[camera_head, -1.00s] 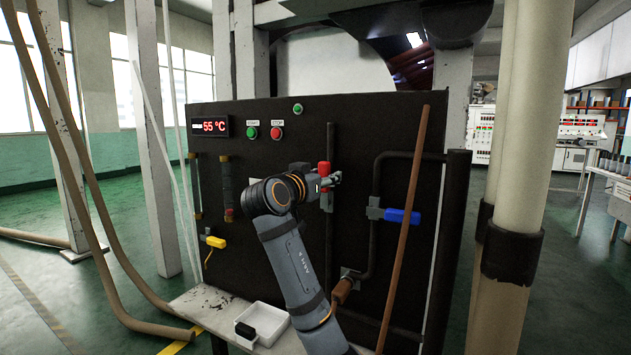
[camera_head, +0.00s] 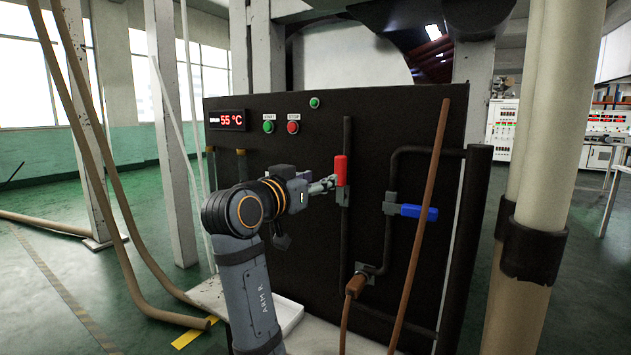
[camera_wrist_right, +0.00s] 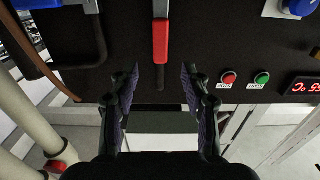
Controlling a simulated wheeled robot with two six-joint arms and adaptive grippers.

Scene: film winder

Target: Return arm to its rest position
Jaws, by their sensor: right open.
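My right gripper (camera_head: 325,184) is open in the head view, with its fingertips close to the red valve handle (camera_head: 341,170) on the black panel. The red handle stands upright on a dark vertical pipe. In the wrist view, the red handle (camera_wrist_right: 160,42) lies ahead, centred between the two open fingertips of the right gripper (camera_wrist_right: 160,76), with nothing gripped. The remaining gap in depth is hard to judge. My right arm comes up from the bottom of the head view. My left gripper is not in view.
A blue valve handle (camera_head: 419,212) is right of the red one. A brown rod (camera_head: 424,210) leans in front of the panel. A white tray (camera_head: 290,316) is partly behind my arm. Thick pale pipes (camera_head: 545,150) stand on the right; hoses (camera_head: 75,150) hang on the left.

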